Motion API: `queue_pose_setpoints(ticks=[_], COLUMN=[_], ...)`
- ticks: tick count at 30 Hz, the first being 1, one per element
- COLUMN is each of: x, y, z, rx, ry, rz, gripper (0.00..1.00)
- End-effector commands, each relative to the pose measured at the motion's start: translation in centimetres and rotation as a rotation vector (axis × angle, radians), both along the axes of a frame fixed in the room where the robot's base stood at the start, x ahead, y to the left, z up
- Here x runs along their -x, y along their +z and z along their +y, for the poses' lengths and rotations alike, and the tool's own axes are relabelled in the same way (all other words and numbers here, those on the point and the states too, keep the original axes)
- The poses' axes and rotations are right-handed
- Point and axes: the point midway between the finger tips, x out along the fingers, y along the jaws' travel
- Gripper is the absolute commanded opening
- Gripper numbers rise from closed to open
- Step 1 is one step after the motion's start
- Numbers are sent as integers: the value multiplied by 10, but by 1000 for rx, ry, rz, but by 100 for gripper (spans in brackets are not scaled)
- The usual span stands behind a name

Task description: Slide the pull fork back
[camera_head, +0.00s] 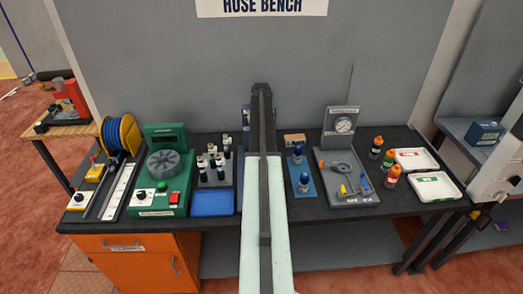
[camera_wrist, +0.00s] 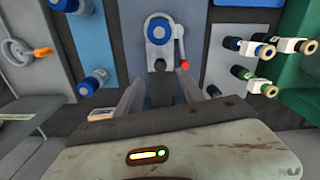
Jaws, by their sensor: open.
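A grey station with a blue ring (camera_wrist: 159,31) and a lever ending in a red knob (camera_wrist: 185,64) stands ahead in the wrist view. A dark piece (camera_wrist: 160,67) juts from its lower part toward me; I cannot tell for certain whether this is the pull fork. My gripper (camera_wrist: 160,84) is open, its two grey fingers spread either side of a dark block. I see no grip on anything, and contact cannot be told. In the head view my arm covers most of this station and the gripper's tips.
A blue mat (camera_head: 309,191) with blue-capped fittings and a gauge panel (camera_head: 343,125) stand to the right. White trays (camera_head: 440,195) lie at the bench's right end.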

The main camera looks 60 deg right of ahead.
Motion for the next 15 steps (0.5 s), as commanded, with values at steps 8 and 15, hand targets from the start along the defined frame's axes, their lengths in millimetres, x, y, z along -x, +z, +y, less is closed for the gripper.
queue_pose_setpoints(ticks=[8, 15], x=[0, 0], y=[-40, -77], z=[1, 1], rx=[0, 0], ry=[0, -1], rz=[0, 0], gripper=[45, 45])
